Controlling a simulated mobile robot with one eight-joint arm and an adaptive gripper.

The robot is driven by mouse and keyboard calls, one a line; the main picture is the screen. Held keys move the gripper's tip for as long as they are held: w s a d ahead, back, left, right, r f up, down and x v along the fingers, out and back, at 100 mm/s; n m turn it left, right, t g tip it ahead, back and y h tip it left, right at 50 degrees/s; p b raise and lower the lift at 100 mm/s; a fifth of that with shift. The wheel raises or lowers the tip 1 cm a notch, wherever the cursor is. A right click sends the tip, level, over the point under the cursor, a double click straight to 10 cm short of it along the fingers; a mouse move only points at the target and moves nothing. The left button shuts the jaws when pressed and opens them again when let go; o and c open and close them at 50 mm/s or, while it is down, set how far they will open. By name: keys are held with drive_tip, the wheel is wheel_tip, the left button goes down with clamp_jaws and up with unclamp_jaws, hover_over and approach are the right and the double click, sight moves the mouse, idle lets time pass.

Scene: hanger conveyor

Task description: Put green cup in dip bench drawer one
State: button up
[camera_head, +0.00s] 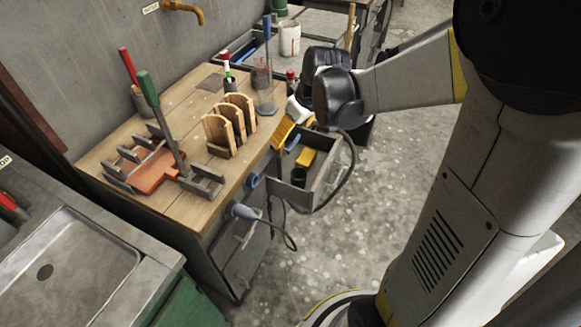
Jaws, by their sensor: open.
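The dip bench drawer (325,183) is pulled out from the right side of the wooden-topped bench. A dark green cup (299,176) stands inside it, toward the near end. My gripper (288,138) is at the bench's right edge, above the far part of the drawer. It is open, and the cup is apart from it. My wrist partly hides the gripper, and its fingertips are hard to make out.
A yellow block (306,157) lies in the drawer. The bench top (190,95) bears a wooden rack (230,125), an orange paddle (154,172) and upright-handled tools. A sink (70,260) is at left. Floor at right is clear.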

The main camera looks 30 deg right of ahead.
drive_tip(key=s+a+r+m+t, duration=0.1)
drive_tip(key=s+a+r, duration=0.1)
drive_tip(key=s, duration=0.3)
drive_tip(key=s+a+r+m, duration=0.1)
drive_tip(key=s+a+r, duration=0.1)
drive_tip(key=s+a, duration=0.2)
drive_tip(key=s+a+r+m+t+h, duration=0.1)
drive_tip(key=s+a+r+m, duration=0.1)
drive_tip(key=s, duration=0.6)
drive_tip(key=shift+a+r+t, duration=0.3)
drive_tip(key=shift+a+r, duration=0.2)
drive_tip(key=shift+r, duration=0.1)
